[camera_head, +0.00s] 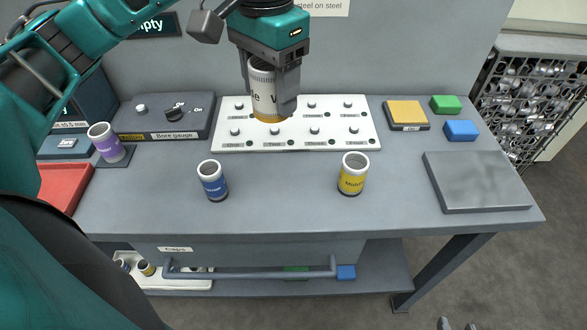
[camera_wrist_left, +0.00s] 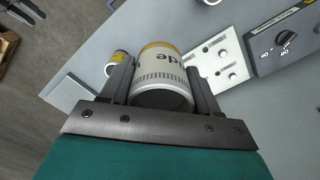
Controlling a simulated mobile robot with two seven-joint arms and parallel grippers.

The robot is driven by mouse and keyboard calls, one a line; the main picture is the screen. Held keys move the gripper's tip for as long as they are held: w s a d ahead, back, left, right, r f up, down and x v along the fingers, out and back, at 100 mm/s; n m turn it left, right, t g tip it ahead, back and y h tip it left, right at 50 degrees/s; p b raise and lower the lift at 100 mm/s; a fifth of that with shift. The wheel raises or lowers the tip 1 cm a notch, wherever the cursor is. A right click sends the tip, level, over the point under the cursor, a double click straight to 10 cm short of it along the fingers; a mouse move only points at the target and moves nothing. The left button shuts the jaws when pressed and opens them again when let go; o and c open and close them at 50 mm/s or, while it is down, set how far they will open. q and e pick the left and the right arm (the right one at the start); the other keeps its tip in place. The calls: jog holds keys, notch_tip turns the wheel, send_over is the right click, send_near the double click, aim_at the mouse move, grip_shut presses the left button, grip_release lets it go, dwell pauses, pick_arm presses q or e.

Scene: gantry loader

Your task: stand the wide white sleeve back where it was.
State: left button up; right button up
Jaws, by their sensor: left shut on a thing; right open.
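The wide white sleeve (camera_head: 262,92), a white cylinder with dark lettering and an orange band at its lower end, is in my left gripper (camera_head: 268,90). The gripper is shut around its sides. In the left wrist view the sleeve (camera_wrist_left: 163,75) sits between the two fingers, partly showing the letters "de". In the head view it appears upright over the white peg board (camera_head: 225,142); I cannot tell whether it touches the board. Some pegs behind it are hidden. Only the tips of my right gripper (camera_head: 457,325) show at the bottom edge, apart and empty.
A blue-banded sleeve (camera_head: 213,182) and a yellow-banded sleeve (camera_head: 353,174) stand in front of the board. A purple-banded sleeve (camera_head: 106,143) stands left, below the bore gauge (camera_head: 165,117). A grey plate (camera_head: 477,181) lies right. The bench between the front sleeves is clear.

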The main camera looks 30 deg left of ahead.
pick_arm(q)
notch_tip(320, 180, down, 6)
jog(key=b, duration=0.2)
jog(key=shift+w+b, duration=0.1)
jog(key=shift+b, duration=0.3)
notch_tip(320, 180, down, 8)
jog(key=shift+r+b, duration=0.1)
jog(key=shift+b, duration=0.75)
notch_tip(320, 180, down, 6)
jog(key=shift+r+b, duration=0.25)
jog(key=shift+b, duration=0.45)
jog(key=shift+f, duration=0.3)
jog(key=o, duration=1.1)
jog(key=shift+f, duration=0.15)
